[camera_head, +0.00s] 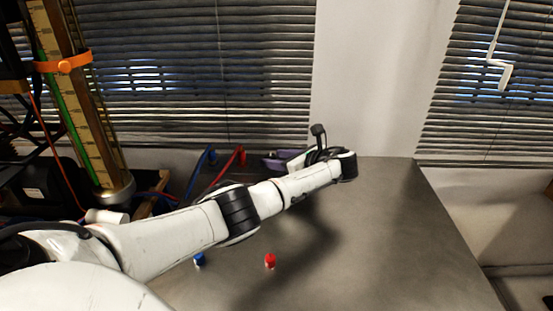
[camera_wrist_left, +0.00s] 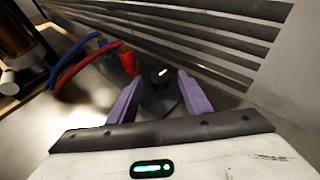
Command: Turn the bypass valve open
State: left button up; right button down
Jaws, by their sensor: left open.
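A dark round knob (camera_wrist_left: 161,76) with a white mark on top, which looks like the bypass valve, shows in the left wrist view on a dark base. My left gripper (camera_wrist_left: 160,92) is open, its two purple fingers apart on either side of the knob's base in that view. The knob appears beyond or between the fingertips; I cannot tell whether they touch it. In the head view the left gripper (camera_head: 277,160) is at the table's far edge, partly hidden by my own wrist, and I cannot make out the knob there. My right gripper is not in view.
A red hose (camera_head: 229,165) and a blue hose (camera_head: 198,172) arch just left of the gripper. A red cap (camera_head: 270,261) and a blue cap (camera_head: 199,260) stand on the grey table (camera_head: 400,240). A tall scaled column (camera_head: 75,90) with an orange clamp stands left. The table's right side is clear.

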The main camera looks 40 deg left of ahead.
pick_arm(q)
jog(key=v, duration=1)
jog(key=shift+d+r+p, duration=0.1)
jog(key=shift+r+p, duration=0.05)
jog(key=shift+p, duration=0.15)
